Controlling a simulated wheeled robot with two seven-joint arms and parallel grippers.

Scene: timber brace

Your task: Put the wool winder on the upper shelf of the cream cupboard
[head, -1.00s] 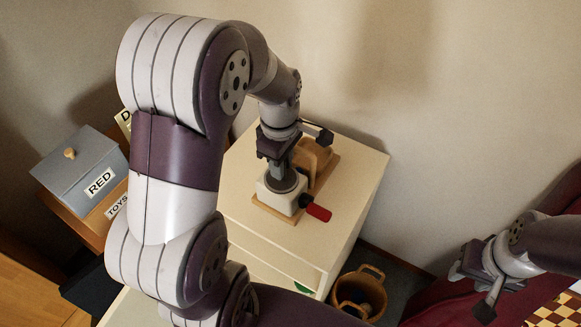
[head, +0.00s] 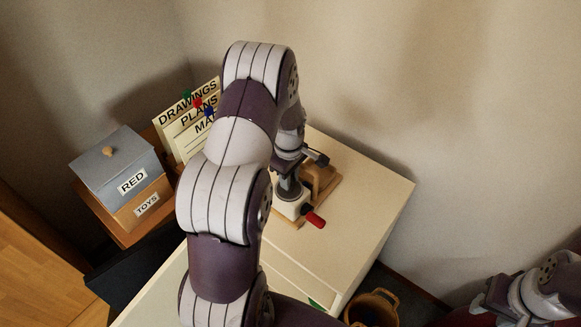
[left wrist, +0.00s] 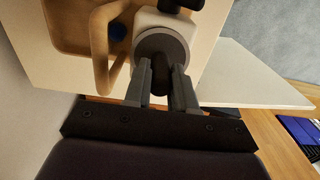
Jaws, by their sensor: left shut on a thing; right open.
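The wool winder (head: 287,208) has a white body, a red crank handle (head: 316,221) and a wooden base. It is over the top of the cream cupboard (head: 375,200); I cannot tell whether its base touches. My left gripper (head: 288,188) is shut on the winder's dark upper part. In the left wrist view the fingers (left wrist: 160,95) close around a dark post above the white body (left wrist: 165,22). My left arm hides part of the winder and the cupboard's left side. My right gripper (head: 497,304) is open and empty at the lower right, partly cut off.
A grey box marked RED (head: 115,170) sits above a box marked TOYS (head: 142,208) at left, with labelled files (head: 187,122) behind. A wicker basket (head: 384,297) stands beside the cupboard. The cupboard's right top is clear; a wall rises behind. A pale panel (left wrist: 255,80) shows in the left wrist view.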

